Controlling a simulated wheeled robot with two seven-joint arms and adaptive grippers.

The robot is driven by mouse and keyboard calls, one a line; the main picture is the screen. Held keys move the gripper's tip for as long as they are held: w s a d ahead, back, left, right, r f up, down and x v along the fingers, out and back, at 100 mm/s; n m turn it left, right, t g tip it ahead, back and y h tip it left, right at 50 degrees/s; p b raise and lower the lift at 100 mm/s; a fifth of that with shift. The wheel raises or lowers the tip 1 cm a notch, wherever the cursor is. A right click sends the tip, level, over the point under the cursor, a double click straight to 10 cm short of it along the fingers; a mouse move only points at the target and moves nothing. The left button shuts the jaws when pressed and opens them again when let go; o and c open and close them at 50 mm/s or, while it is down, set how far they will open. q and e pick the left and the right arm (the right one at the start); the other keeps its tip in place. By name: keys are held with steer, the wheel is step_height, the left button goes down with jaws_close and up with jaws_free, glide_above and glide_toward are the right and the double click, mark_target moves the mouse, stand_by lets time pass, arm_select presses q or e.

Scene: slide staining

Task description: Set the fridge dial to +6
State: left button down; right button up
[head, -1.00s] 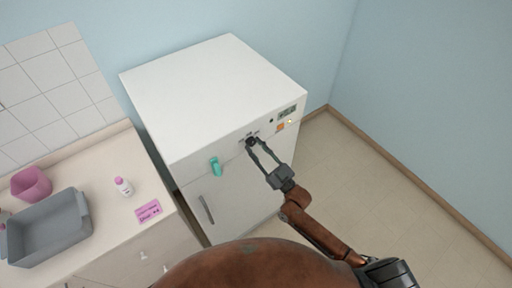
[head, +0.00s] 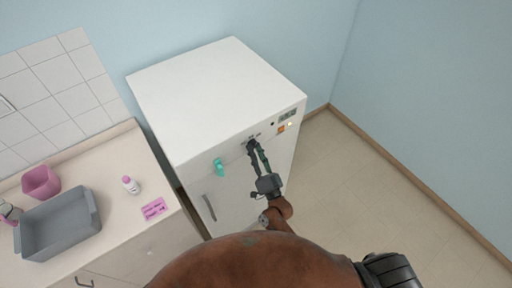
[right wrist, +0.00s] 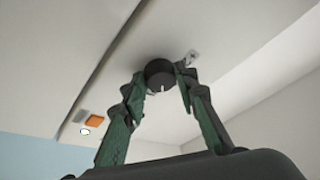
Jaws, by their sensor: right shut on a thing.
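The white fridge (head: 215,95) stands against the blue wall. Its black round dial (right wrist: 160,73) is on the upper front panel, with a pale pointer mark on its face. The dial also shows in the head view (head: 251,144), partly hidden by the fingertips. My right gripper (head: 254,147) is shut on the dial. In the right wrist view its fingertips (right wrist: 161,80) sit on either side of the dial. The small display (head: 287,116) at the panel's right is too small to read. My left gripper is not in view.
An orange square (head: 281,129) and a small light are right of the dial. A teal piece (head: 219,167) sticks out at left, above the door handle (head: 209,207).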

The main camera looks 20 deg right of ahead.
steer(key=shift+r+m+h+p, duration=0.2)
steer(key=shift+m+h+p, duration=0.8)
steer(key=shift+m, duration=0.9)
steer(key=shift+a+g, duration=0.1)
steer(key=shift+g, duration=0.2)
steer(key=o, duration=1.2)
steer(key=shift+f, duration=0.1)
steer(key=shift+c, duration=0.2)
steer(key=shift+s, duration=0.1)
steer(key=v, duration=1.1)
steer(key=shift+s+f, duration=0.15)
steer(key=shift+s, duration=0.25)
